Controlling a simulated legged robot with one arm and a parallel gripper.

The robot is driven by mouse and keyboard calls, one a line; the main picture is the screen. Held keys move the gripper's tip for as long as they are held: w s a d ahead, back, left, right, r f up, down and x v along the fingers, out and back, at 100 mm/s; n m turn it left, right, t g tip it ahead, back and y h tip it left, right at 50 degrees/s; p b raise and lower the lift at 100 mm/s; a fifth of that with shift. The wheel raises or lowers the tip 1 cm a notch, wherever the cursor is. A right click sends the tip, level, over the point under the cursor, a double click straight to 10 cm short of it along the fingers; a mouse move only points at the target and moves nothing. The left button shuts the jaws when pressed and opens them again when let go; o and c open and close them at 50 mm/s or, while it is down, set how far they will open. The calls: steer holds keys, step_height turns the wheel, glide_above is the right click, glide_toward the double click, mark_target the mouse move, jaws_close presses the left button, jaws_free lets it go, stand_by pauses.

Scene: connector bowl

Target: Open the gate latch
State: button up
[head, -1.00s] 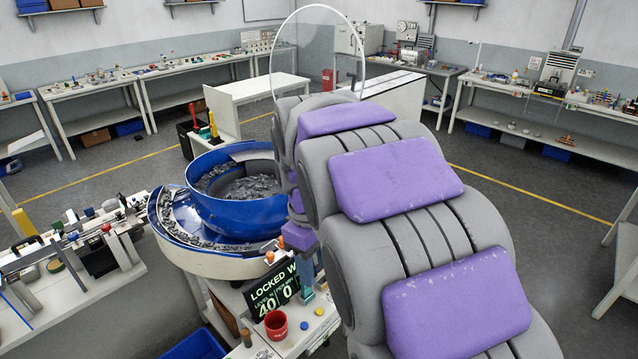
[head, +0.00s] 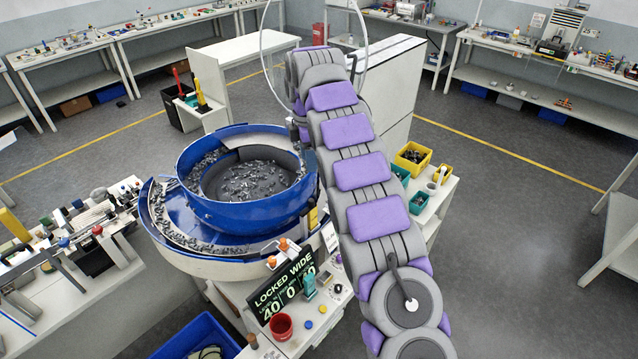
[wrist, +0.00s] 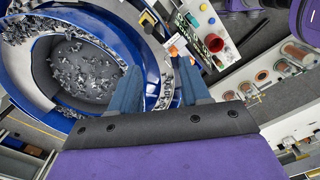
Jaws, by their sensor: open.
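My gripper (wrist: 158,84) shows in the wrist view with two blue fingers spread apart and nothing between them. It hangs over the right side of the blue feeder bowl (wrist: 115,40). Small orange parts (wrist: 173,51) lie just beyond the right fingertip, beside the bowl's rim. In the head view, two orange knobs (head: 283,244) stand by the bowl's front right edge, behind a dark display (head: 283,290) reading "LOCKED WIDE". I cannot tell which part is the gate latch. My arm hides the gripper in the head view.
A red cup (head: 280,326) stands in front of the display. A blue bin (head: 195,340) is below at the front. A bench with tools (head: 75,240) is on the left. Yellow (head: 412,157) and green bins stand right of my arm. The floor at right is clear.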

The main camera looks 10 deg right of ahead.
mark_target(311, 200)
steer(key=shift+n, duration=0.5)
steer(key=f, duration=0.6)
steer(key=w+f, duration=0.1)
steer(key=f, duration=0.5)
steer(key=w+f+p, duration=0.1)
steer(key=f, duration=0.4)
steer(key=shift+w+d+f, duration=0.1)
steer(key=shift+d+f, duration=0.25)
steer(key=shift+f, duration=0.05)
jaws_close()
